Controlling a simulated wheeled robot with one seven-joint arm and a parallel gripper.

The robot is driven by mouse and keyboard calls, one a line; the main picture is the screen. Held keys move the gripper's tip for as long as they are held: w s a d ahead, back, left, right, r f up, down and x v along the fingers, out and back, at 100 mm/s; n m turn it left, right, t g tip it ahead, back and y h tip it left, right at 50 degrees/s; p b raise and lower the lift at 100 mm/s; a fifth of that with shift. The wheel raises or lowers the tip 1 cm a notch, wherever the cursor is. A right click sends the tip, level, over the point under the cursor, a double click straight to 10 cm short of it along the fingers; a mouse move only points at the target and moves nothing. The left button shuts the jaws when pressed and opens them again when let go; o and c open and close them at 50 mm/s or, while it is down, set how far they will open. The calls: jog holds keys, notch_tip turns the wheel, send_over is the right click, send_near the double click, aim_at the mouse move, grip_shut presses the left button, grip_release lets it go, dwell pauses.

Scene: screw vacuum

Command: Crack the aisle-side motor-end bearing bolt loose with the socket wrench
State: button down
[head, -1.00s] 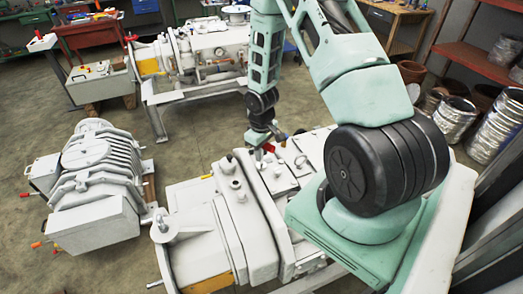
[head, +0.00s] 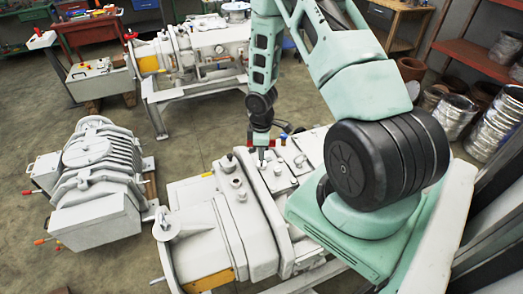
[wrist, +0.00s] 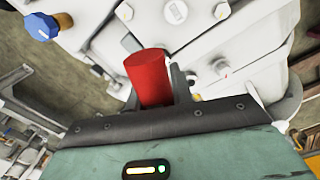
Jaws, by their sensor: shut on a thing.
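My gripper (head: 262,152) hangs over the top of the pale grey vacuum pump (head: 196,250), pointing down. In the wrist view it is shut on a red cylindrical handle (wrist: 148,76), which I take to be part of the socket wrench. The rest of that tool is hidden behind the handle and fingers. Several bolt heads, such as one bolt (wrist: 220,66) right of the fingers, show on the pale casing. I cannot tell which is the aisle-side motor-end bearing bolt, or whether the tool touches a bolt.
A blue knob (wrist: 41,26) sticks up near the gripper, at upper left in the wrist view. A second pump (head: 98,185) stands on the floor at left, and another on a stand (head: 157,122) behind. Metal drums (head: 455,116) stand at right. Floor between the pumps is clear.

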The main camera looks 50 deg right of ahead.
jog(key=shift+r, duration=0.2)
jog(key=shift+r+p, duration=1.3)
jog(key=shift+r, duration=0.1)
